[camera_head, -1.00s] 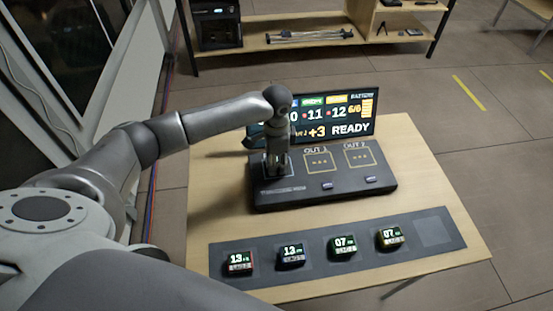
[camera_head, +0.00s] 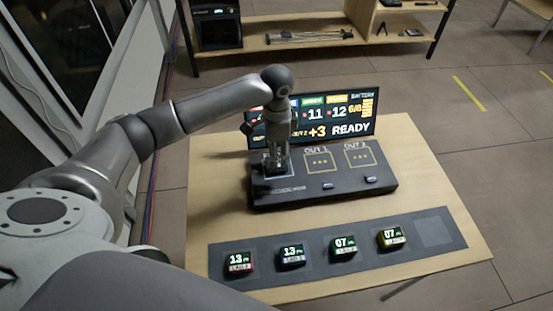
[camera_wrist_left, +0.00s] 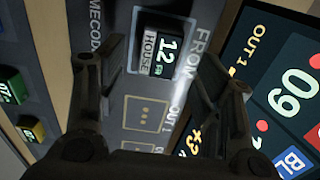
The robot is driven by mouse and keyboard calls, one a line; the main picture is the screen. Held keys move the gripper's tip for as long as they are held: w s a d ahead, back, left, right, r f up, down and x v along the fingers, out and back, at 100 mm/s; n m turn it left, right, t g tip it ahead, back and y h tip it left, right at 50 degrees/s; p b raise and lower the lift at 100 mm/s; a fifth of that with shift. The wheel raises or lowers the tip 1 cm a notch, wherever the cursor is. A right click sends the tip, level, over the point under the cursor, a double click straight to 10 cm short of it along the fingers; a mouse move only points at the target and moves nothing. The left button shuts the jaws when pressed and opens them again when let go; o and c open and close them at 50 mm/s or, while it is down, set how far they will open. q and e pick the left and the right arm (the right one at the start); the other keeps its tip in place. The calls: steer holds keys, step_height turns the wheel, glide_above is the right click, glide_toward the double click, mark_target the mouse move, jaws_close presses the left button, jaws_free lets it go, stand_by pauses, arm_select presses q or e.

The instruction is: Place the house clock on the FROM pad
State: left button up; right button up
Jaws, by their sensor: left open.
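The house clock (camera_wrist_left: 160,54), a small dark block reading 12 with a white HOUSE label, sits on the outlined FROM pad (camera_wrist_left: 132,68) of the dark console (camera_head: 318,192). In the left wrist view my left gripper (camera_wrist_left: 165,62) is open, with its fingers apart on either side of the clock and not seen touching it. In the head view the left gripper (camera_head: 276,168) points down over the console's left pad and hides the clock.
A screen (camera_head: 345,125) reading READY stands behind the console. OUT 1 (camera_head: 321,161) and OUT 2 (camera_head: 360,157) pads are empty. Several other clocks (camera_head: 291,255) stand on a dark mat (camera_head: 315,268) in front; the mat's right spot is bare.

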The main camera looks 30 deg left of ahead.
arm_select(q)
step_height(320, 180, up, 7)
steer(key=shift+r+b, duration=0.15)
steer(key=shift+b, duration=0.15)
